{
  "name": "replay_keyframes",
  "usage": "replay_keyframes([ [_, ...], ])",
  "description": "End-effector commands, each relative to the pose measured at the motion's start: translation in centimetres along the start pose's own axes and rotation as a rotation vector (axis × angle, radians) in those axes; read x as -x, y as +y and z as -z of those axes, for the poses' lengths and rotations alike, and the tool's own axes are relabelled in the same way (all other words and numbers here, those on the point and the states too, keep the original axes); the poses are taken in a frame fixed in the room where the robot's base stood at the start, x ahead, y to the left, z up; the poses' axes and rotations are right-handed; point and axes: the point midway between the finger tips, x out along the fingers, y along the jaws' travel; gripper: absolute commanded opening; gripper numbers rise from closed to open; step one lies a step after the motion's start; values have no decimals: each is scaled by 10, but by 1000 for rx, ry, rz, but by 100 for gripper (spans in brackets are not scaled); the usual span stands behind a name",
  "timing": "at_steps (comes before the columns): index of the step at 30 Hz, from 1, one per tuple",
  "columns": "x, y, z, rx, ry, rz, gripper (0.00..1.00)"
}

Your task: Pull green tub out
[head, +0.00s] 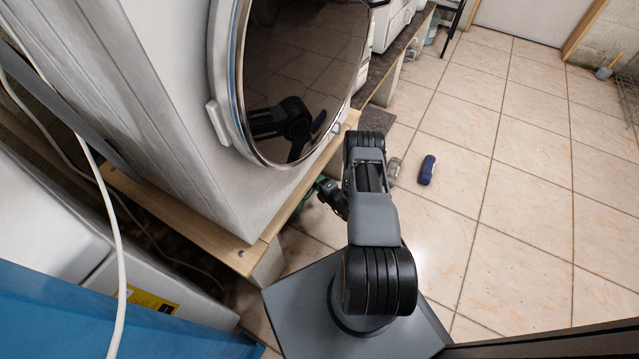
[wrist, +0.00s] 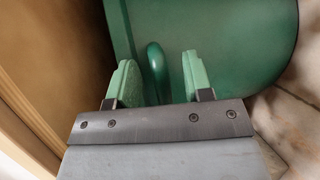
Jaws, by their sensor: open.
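The green tub (wrist: 235,35) fills the upper part of the wrist view. Its raised green handle (wrist: 156,62) stands between the fingers of my gripper (wrist: 160,72), which is open. The fingers have pale green pads, and gaps show on both sides of the handle. In the head view a small green patch, likely the tub (head: 304,207), shows by the edge of the wooden plinth; the rest is hidden under the board and behind my arm. My gripper's tips cannot be made out there.
A white washing machine (head: 160,110) with a round dark door stands on the wooden plinth board (head: 215,235). A dark blue object (head: 427,170) and a small greyish item (head: 394,168) lie on the tiles right of my arm. The tiled floor (head: 530,200) further right is clear.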

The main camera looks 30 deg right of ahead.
Motion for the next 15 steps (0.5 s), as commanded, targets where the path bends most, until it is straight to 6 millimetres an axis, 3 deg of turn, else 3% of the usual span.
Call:
replay_keyframes([
  [3, 0, 0, 0, 0, 0, 0, 45],
  [15, 0, 0, 0, 0, 0, 0, 7],
])
